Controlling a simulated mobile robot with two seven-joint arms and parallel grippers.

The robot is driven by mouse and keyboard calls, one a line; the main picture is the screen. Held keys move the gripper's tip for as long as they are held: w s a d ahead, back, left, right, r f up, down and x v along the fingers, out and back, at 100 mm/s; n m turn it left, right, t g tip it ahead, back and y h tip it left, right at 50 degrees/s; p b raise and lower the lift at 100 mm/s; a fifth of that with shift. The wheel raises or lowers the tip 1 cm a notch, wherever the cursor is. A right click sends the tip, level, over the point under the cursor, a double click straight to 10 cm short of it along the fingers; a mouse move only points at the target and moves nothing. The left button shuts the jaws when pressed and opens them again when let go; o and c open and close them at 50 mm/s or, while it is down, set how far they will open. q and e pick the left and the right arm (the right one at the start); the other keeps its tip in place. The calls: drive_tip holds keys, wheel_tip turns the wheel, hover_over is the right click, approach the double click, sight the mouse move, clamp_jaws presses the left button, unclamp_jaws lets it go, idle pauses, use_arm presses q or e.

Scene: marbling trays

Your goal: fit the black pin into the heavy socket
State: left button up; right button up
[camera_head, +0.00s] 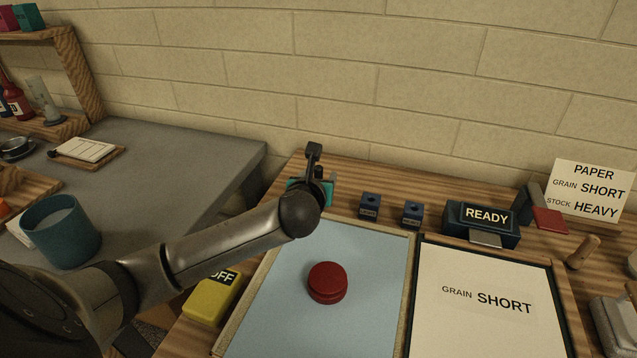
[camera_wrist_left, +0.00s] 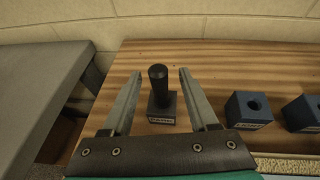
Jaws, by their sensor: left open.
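The black pin (camera_wrist_left: 159,86) stands upright in a small dark labelled block (camera_wrist_left: 162,107) on the wooden table, in the left wrist view. My left gripper (camera_wrist_left: 161,76) is open, with one finger on each side of the pin and apart from it. Two blue socket blocks with round top holes stand to the right: the nearer one (camera_wrist_left: 248,109) and a farther one (camera_wrist_left: 304,113). They also show in the head view, left (camera_head: 370,205) and right (camera_head: 412,214); their labels are too small to read surely. In the head view my wrist hides the pin. My right gripper is not in view.
A pale blue tray (camera_head: 245,314) holding a red round piece (camera_head: 327,282) lies in front of the sockets. A READY box (camera_head: 481,223) stands right of them. A yellow OFF block (camera_head: 212,299) is beside the tray. A brick wall closes the back.

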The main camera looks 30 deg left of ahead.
use_arm(q)
clamp_jaws()
idle(0.4)
